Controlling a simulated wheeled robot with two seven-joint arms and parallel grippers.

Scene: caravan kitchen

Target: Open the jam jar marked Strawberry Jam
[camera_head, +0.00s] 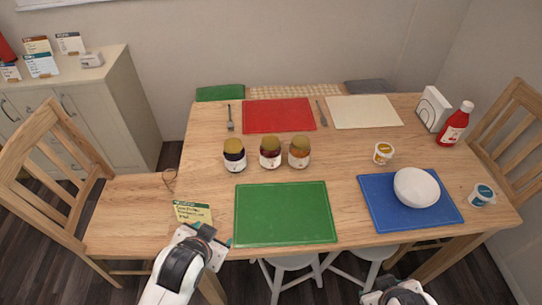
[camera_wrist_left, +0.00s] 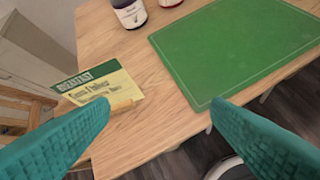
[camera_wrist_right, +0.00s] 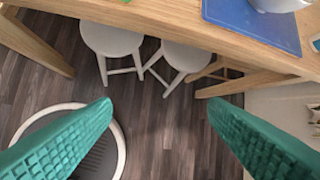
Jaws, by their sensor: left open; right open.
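Three jars with yellowish lids stand upright in a row behind the green board. The left jar (camera_head: 234,155) is dark purple, the middle jar (camera_head: 270,153) is red, and the right jar (camera_head: 299,153) is orange. Their labels are too small to read in the head view. The lower part of the dark jar (camera_wrist_left: 131,14) shows in the left wrist view, with a bit of the red jar beside it. My left gripper (camera_wrist_left: 162,103) is open and empty near the table's front edge, in front of the jars. My right gripper (camera_wrist_right: 160,101) is open and empty, off the table's front edge.
A green board (camera_head: 286,212) lies in front of the jars. A blue board (camera_head: 430,205) with a white bowl (camera_head: 416,187), a small tub (camera_head: 383,153) and a ketchup bottle (camera_head: 455,124) are at right. A red board (camera_head: 278,114) lies behind.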

